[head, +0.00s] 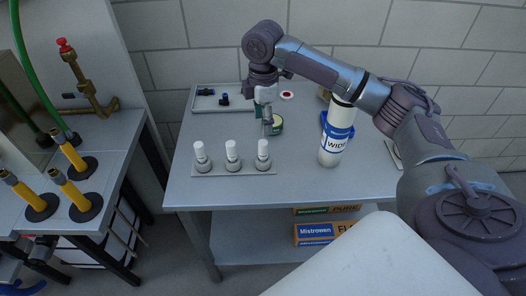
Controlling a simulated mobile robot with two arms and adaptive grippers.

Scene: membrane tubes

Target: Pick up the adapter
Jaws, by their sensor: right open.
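I cannot tell for certain which piece is the adapter. A small blue fitting (224,100) and a black fitting (205,91) lie on a pale tray (211,107) at the back left of the table. My right gripper (268,130) points down over the middle of the table, to the right of the tray and apart from both fittings. It is open, and nothing shows between its fingers. My left gripper is not in view.
Several white-capped tubes (232,155) stand on a strip at the table's front left. A tall labelled bottle (332,150) stands to the right, under my right arm. A red-centred white disc (287,95) lies at the back. The table's (270,192) front middle is clear.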

